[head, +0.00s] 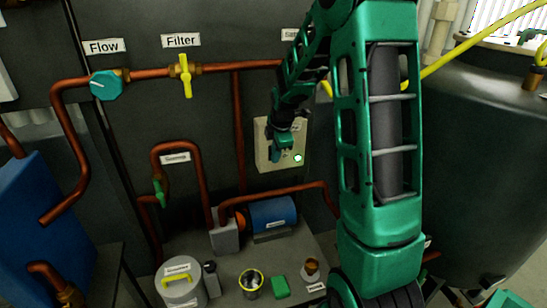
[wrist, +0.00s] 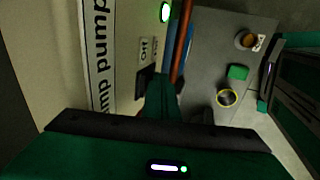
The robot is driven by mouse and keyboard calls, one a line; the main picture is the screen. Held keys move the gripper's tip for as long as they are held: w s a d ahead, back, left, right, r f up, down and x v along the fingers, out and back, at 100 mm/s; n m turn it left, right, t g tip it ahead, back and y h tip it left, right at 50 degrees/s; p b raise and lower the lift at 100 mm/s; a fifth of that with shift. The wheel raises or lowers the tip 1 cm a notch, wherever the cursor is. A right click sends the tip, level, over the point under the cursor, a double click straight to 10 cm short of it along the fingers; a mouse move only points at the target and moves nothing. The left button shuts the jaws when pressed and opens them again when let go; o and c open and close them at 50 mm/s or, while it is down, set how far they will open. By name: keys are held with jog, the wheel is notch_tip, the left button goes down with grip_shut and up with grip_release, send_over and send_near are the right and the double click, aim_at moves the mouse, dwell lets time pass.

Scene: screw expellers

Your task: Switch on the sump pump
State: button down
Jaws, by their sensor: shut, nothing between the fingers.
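The beige switch panel (head: 264,150) is on the dark wall behind my gripper. In the wrist view the panel (wrist: 120,30) carries a sideways label (wrist: 100,75) of which "mp pump" is readable. It also has a small "Off" label (wrist: 146,49), a dark switch (wrist: 144,82) and a bright round light with a green rim (wrist: 165,12). The light (head: 298,158) also glows in the head view. My gripper (head: 279,155) is shut and empty, right in front of the panel. In the wrist view its fingers (wrist: 160,98) are beside the switch; I cannot tell whether they touch it.
Copper pipes (head: 236,125) run along the wall. Below stand a blue motor (head: 272,212), a lidded grey pot (head: 181,288), a yellow-rimmed cup (head: 251,282) and a green block (head: 280,286). A large dark tank (head: 470,150) stands at right.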

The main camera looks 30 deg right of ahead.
jog(key=shift+r, duration=0.15)
jog(key=shift+r, duration=0.75)
jog(key=s+a+r, duration=0.2)
jog(key=s+r, duration=0.5)
jog(key=s, duration=0.2)
jog(key=shift+a+r, duration=0.3)
jog(key=shift+r, duration=0.05)
dwell(0.4)
